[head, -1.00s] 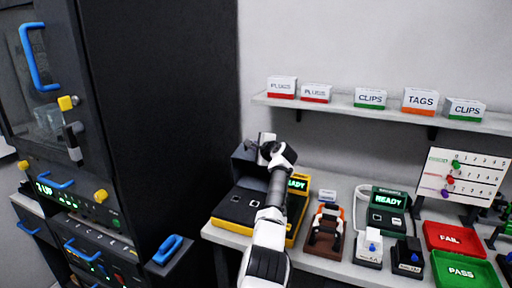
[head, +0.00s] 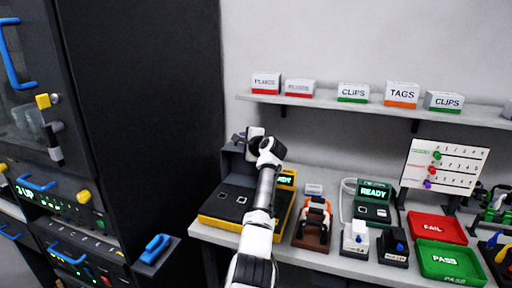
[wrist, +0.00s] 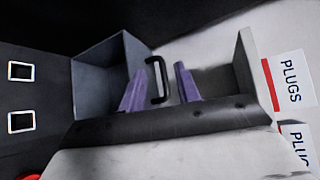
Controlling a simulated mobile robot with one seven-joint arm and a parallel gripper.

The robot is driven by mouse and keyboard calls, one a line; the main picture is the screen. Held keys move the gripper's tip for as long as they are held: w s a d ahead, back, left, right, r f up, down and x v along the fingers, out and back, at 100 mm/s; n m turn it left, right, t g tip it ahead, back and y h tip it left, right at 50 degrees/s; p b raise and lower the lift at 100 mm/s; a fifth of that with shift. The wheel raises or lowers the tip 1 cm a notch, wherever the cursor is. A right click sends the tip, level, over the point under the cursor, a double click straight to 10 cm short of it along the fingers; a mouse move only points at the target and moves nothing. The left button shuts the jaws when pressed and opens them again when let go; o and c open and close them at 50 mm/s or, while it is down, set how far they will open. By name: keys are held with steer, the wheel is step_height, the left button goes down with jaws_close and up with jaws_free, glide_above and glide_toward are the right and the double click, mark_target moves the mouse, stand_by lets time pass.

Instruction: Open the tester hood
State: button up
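The tester is a black box with a yellow rim (head: 211,220) on the left end of the table, with two sockets on its top. Its grey hood (head: 233,164) stands raised at the back, leaving the sockets uncovered; in the wrist view the hood (wrist: 96,80) shows as a walled shell. A black handle (wrist: 153,80) rises in the middle of it. My gripper (wrist: 158,88) is open, its two purple fingers on either side of the handle, with a visible gap to each. In the head view my arm hides part of the hood and the tester's screen.
A tall black cabinet (head: 140,120) stands left of the table. A shelf (head: 330,103) with label boxes runs above and behind the tester. An orange-and-brown fixture (head: 312,228) and a green READY unit (head: 373,205) stand to the right.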

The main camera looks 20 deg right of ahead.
steer(key=b+v, duration=0.4)
steer(key=v, duration=0.7)
steer(key=shift+s+r, duration=0.2)
steer(key=shift+s, duration=0.05)
